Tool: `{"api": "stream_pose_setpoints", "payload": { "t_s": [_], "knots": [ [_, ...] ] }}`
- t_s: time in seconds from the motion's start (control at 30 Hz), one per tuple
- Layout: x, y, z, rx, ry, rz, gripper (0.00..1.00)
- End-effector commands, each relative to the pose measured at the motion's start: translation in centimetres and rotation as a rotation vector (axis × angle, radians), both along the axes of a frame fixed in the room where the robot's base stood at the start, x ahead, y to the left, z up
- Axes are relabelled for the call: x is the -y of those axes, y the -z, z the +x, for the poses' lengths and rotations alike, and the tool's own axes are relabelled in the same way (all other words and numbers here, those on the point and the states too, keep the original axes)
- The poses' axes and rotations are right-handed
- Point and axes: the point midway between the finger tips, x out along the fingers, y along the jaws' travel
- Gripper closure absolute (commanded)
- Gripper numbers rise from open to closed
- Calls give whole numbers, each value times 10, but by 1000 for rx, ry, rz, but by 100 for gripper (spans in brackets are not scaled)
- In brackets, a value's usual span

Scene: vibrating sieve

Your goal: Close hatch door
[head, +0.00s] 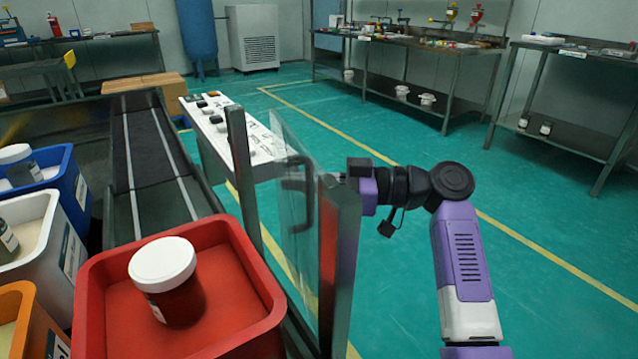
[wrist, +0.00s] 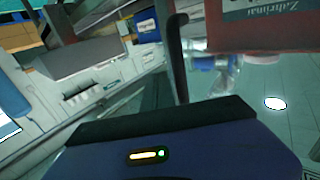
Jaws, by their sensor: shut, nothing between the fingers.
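The hatch door (head: 290,222) is a clear panel beside the conveyor frame in the head view. A gap shows between its far edge and the far metal post (head: 240,165). Its dark, bow-shaped handle (head: 306,196) stands upright on the panel; a dark bar that looks like this handle crosses the top of the wrist view (wrist: 177,58). My gripper (head: 340,178) is at the right of the door, close to the handle and partly hidden by the near post (head: 340,225). It is shut and empty; whether it touches the door, I cannot tell.
A red bin (head: 262,290) with a white-lidded jar (head: 162,265) stands left of the near post. A white control panel (head: 215,125) stands behind the door. The conveyor belt (head: 150,150) runs at left. Green floor (head: 400,285) right of the door is open.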

Motion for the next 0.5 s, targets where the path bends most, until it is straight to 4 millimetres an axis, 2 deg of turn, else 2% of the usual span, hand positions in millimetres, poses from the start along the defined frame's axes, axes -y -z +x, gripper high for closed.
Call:
{"api": "stream_pose_setpoints", "payload": {
  "t_s": [0.2, 0.5],
  "knots": [
    [-14, 1, -5, -1, 0, -1, 100],
    [-18, 0, -6, -1, 1, 0, 100]
  ]
}}
